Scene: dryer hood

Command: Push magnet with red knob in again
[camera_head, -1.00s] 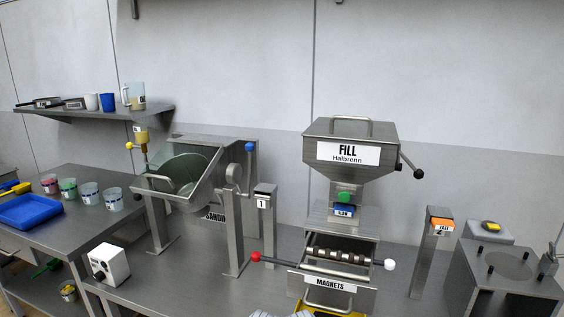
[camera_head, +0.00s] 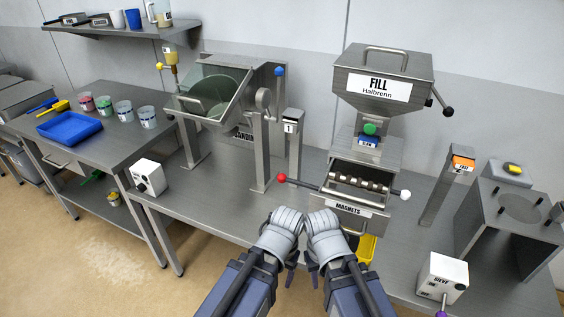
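The red knob (camera_head: 282,178) is at the left end of a dark rod that sticks out from the left side of the magnet housing (camera_head: 340,204), labelled MAGNETS. Several shiny magnet bars (camera_head: 358,182) show in its open top. A white knob (camera_head: 405,195) sticks out on the right side. My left gripper (camera_head: 287,222) is below the red knob, in front of the table edge and apart from the knob. My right gripper (camera_head: 323,226) is close beside it, below the MAGNETS label. Both look like grey gloved hands; their fingertips are too unclear to tell open from shut.
A post marked 1 (camera_head: 290,128) rises behind the red knob. A yellow container (camera_head: 366,248) is below the housing. A white SIEVE box (camera_head: 442,278) is at lower right. The table left of the red knob is partly clear.

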